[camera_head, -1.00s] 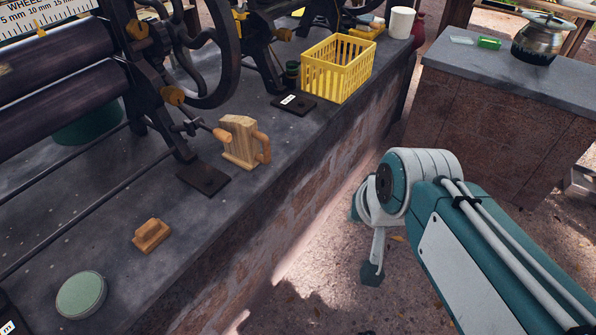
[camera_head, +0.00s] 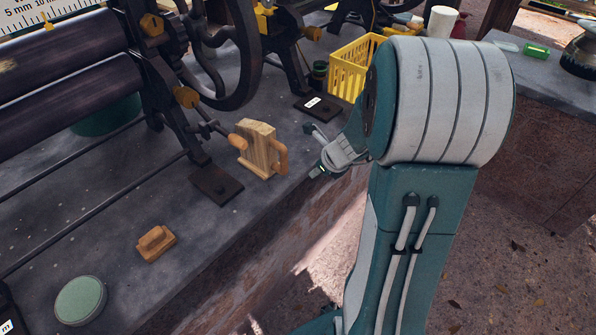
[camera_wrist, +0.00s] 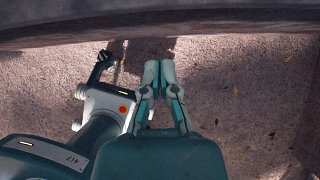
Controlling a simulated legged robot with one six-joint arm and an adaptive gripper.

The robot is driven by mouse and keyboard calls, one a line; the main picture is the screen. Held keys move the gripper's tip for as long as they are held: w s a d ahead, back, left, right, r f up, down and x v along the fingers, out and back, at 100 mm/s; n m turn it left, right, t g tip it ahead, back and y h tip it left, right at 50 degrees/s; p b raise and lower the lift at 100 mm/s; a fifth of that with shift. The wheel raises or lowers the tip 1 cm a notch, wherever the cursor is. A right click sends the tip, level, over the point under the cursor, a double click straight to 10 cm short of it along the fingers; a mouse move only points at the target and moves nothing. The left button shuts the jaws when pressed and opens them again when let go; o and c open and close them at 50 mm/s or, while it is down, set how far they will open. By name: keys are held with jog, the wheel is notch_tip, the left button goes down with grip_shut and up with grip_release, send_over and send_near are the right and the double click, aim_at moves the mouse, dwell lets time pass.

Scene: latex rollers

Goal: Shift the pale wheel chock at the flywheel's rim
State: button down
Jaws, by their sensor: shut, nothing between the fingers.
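A pale wooden block with a side handle (camera_head: 258,150) stands upright on the dark bench, below and in front of the black flywheel (camera_head: 228,70). It looks like the chock; I cannot tell whether it touches the rim. A wooden-handled crank ends close to its left side. My gripper (camera_wrist: 159,70) is shut and empty in the wrist view, with stony ground beyond its fingertips. In the head view the end of my arm (camera_head: 340,155) is right of the block and apart from it; the fingers are hard to make out there. The block does not show in the wrist view.
A smaller wooden block with a grip (camera_head: 155,243) and a green-topped round tin (camera_head: 80,300) sit at the bench's near left. A yellow basket (camera_head: 352,65) stands behind my arm. Bare bench lies in front of the block, up to the bench edge.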

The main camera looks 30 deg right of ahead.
jog(key=x, duration=0.3)
jog(key=w+r+x, duration=0.1)
jog(key=x, duration=0.3)
jog(key=w+x, duration=0.1)
jog(key=x, duration=0.3)
jog(key=shift+a+r, duration=0.15)
jog(key=shift+a, duration=0.1)
jog(key=shift+w+a, duration=0.3)
jog(key=shift+w, duration=0.25)
jog(key=shift+d, duration=0.1)
